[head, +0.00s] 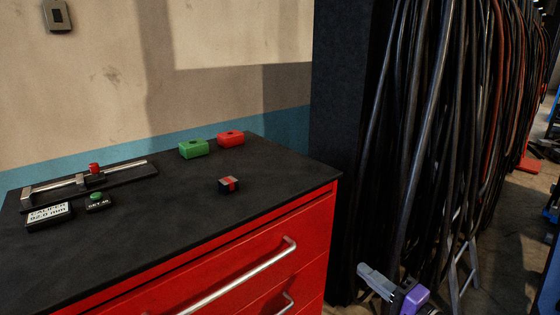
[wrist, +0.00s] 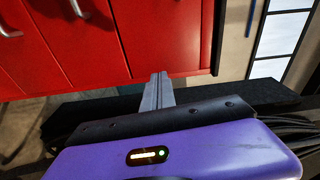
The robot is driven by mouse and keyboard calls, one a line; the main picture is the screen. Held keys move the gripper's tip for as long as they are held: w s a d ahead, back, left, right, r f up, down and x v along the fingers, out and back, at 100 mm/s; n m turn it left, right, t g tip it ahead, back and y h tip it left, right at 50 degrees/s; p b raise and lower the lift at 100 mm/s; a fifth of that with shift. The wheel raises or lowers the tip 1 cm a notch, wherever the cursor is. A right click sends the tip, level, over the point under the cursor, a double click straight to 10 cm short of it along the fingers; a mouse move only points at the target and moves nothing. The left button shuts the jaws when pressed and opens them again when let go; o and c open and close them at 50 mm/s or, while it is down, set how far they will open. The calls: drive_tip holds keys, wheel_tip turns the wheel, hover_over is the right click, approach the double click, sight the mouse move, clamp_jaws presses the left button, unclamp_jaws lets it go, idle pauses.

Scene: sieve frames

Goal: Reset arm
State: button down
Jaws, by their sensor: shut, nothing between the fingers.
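My gripper (head: 376,277) is at the lower right of the head view, out past the right end of the red cabinet and below its top. In the wrist view its two grey fingers (wrist: 158,92) lie together, shut and empty, in front of the purple gripper body (wrist: 170,150). The fingers point toward the red cabinet face (wrist: 165,35); whether they touch it I cannot tell.
The black cabinet top (head: 190,222) holds a caliper fixture (head: 115,177), a display (head: 49,214), a green button box (head: 97,201), green (head: 193,149) and red (head: 230,138) boxes, and a black-red block (head: 228,185). Drawer handles (head: 240,278) protrude. Cables (head: 430,130) hang behind my gripper.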

drive_tip(key=s+d+f+n+t+h, duration=0.1)
drive_tip(key=s+d+f+h, duration=0.15)
drive_tip(key=s+h, duration=0.3)
drive_tip(key=s+d+f+t+h, duration=0.1)
drive_tip(key=s+d+f+h, duration=0.15)
drive_tip(key=s+h, duration=0.35)
drive_tip(key=s+a+r+n+g, duration=0.1)
drive_tip(key=s+a+n, duration=0.1)
drive_tip(key=s, duration=0.9)
drive_tip(key=s+a+r+n+g+y, duration=0.1)
drive_tip(key=s+a+n, duration=0.2)
drive_tip(key=s, duration=0.8)
drive_tip(key=s+a+r+n+y+p, duration=0.1)
drive_tip(key=s+a+n, duration=0.2)
drive_tip(key=s, duration=0.7)
drive_tip(key=shift+s+r+n+g, duration=0.25)
drive_tip(key=shift+s+n+g, duration=0.15)
drive_tip(key=shift+n, duration=0.6)
drive_tip(key=shift+y, duration=0.25)
